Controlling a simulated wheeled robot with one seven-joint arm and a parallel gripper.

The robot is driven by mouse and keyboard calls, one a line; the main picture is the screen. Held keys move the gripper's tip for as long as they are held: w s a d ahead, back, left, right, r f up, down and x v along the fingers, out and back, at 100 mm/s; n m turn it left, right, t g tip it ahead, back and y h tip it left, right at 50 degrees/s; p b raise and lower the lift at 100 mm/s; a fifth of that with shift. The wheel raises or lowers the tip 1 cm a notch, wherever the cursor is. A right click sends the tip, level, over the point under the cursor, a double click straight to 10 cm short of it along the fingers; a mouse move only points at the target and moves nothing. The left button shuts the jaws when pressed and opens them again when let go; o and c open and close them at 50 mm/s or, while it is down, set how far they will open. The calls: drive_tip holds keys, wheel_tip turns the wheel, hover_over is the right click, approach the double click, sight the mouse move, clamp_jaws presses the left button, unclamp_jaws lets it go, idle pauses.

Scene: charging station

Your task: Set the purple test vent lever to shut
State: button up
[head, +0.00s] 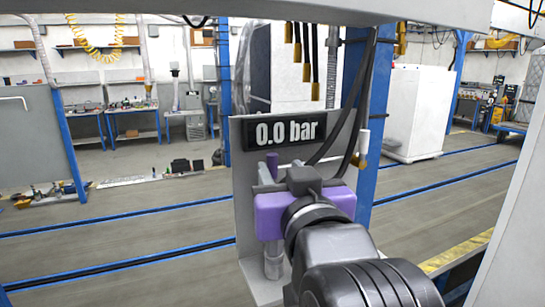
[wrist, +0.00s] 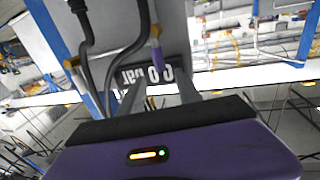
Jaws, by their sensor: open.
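The purple lever handle (head: 272,163) stands roughly upright in front of the grey panel, below the display (head: 285,131) reading 0.0 bar. A metal pipe (head: 273,262) shows below it. In the wrist view, which is upside down, the purple handle (wrist: 157,58) lies between the lines of the two fingers, near their tips. My gripper (head: 276,178) has a purple body and hides the lower part of the lever in the head view. In the wrist view my gripper (wrist: 158,90) is open, its grey fingers apart. Contact with the handle cannot be told.
Dark hoses (head: 345,125) hang to the right of the display, one ending in a white-tipped fitting (head: 363,146). A blue post (head: 372,130) stands behind the panel. Several yellow-tipped cables (head: 307,70) hang above. Open floor lies left of the panel.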

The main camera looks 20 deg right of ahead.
sight(273, 159)
drive_tip(key=w+p, duration=0.1)
drive_tip(key=w, duration=0.2)
drive_tip(key=w+d, duration=0.1)
drive_tip(key=w, duration=0.3)
drive_tip(key=shift+w+d+p, duration=0.2)
drive_tip(key=shift+w+p, duration=0.05)
drive_tip(key=shift+p, duration=0.1)
clamp_jaws()
idle(1.1)
